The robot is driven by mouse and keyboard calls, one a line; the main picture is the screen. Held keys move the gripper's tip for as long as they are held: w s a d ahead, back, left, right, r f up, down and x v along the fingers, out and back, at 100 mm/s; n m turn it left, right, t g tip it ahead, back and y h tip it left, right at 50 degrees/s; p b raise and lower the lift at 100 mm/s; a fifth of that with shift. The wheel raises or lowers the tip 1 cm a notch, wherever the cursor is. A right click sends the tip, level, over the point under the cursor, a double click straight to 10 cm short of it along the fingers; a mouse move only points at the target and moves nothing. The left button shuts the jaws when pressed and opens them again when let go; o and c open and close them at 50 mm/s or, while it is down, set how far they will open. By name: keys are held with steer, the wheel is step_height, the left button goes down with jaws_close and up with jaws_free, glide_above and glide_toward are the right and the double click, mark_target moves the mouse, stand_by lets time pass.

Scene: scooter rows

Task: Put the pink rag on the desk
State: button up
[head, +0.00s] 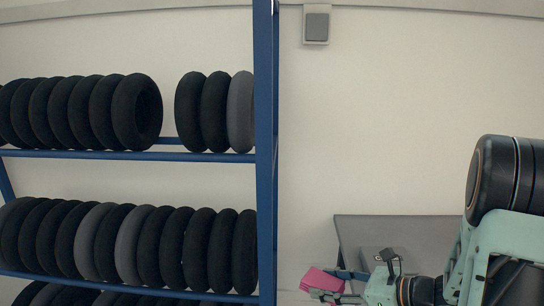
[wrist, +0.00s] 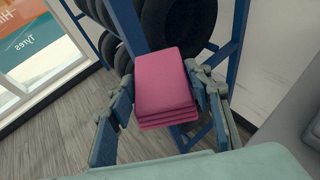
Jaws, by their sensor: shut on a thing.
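The pink rag (wrist: 165,85) is a folded, layered stack in the wrist view, held between the two fingers of my gripper (wrist: 165,105). My gripper is shut on it. In the head view the pink rag (head: 322,281) shows at the lower middle, at the end of my gripper (head: 338,284). The grey desk (head: 400,232) stands behind and to the right of the rag in the head view. A dark grey item (head: 385,258) shows at the desk, partly hidden by my arm.
A blue rack (head: 266,150) with rows of black and grey tyres (head: 130,110) fills the left side, close to the rag. The wall behind is bare except for a switch (head: 317,25). A window (wrist: 40,45) shows at the left in the wrist view.

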mark_target(328, 283)
step_height(328, 283, up, 13)
steer(key=p, duration=1.6)
steer(key=shift+r, duration=0.2)
